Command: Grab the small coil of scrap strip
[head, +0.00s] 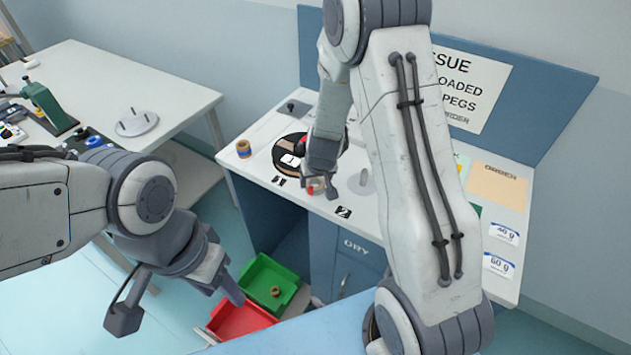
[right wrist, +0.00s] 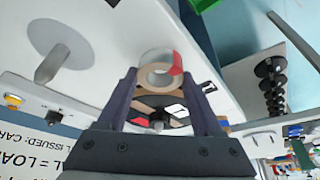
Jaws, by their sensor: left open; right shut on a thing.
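A small ring-shaped coil (right wrist: 160,75) with a tan core and a pale and red outer band sits between the fingers of my right gripper (right wrist: 162,88) in the right wrist view. In the head view the coil shows as a small pale and red piece (head: 315,187) below my right gripper (head: 322,178), over the bench top. The gripper is shut on it and hides part of it. I cannot tell whether the coil touches the bench. My left gripper (head: 178,303) is open and empty, above the floor near the bins.
The blue-sided bench (head: 420,255) carries a black disc (head: 284,152), a brown roll (head: 244,148) and a grey peg (head: 362,182). A green bin (head: 254,275) with a small roll inside and a red bin (head: 243,318) stand below. A white table (head: 110,80) is at left.

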